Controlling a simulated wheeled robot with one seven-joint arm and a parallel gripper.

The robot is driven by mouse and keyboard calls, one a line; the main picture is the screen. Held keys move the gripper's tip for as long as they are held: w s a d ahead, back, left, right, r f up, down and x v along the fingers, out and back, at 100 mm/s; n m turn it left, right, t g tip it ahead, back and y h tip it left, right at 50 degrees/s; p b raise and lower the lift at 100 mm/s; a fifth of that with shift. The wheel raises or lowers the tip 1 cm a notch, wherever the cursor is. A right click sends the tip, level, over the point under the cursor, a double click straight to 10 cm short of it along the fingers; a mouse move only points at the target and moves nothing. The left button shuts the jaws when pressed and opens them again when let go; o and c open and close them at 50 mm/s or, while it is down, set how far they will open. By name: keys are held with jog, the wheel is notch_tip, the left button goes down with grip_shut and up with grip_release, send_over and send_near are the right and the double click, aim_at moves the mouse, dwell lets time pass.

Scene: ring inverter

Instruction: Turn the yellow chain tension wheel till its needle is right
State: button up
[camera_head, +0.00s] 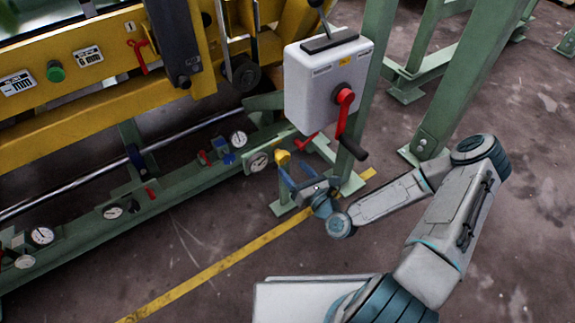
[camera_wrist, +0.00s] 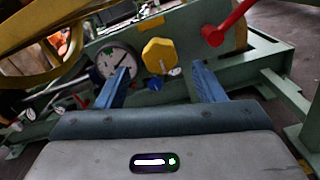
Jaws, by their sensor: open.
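The yellow chain tension wheel (camera_wrist: 160,55) is a faceted knob on the green frame, seen in the middle of the wrist view. It also shows in the head view (camera_head: 283,158), small and just beyond my gripper. A white dial gauge (camera_wrist: 117,62) with a dark needle is left of the wheel; its lower part is partly hidden by my left finger. The same gauge appears in the head view (camera_head: 258,161). My gripper (camera_wrist: 160,80) is open and empty, its two blue fingers pointing toward the wheel, one to each side. I cannot tell the remaining distance exactly.
A red lever (camera_wrist: 228,25) is at the upper right of the wheel. A white box (camera_head: 328,85) with a red-and-black handle (camera_head: 346,110) stands above my gripper. The floor (camera_head: 230,215) in front is clear.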

aim_at(285, 160)
jog(key=shift+b+x, duration=0.35)
jog(key=shift+x, duration=1.8)
jog(key=c, duration=1)
jog(key=shift+o, duration=0.2)
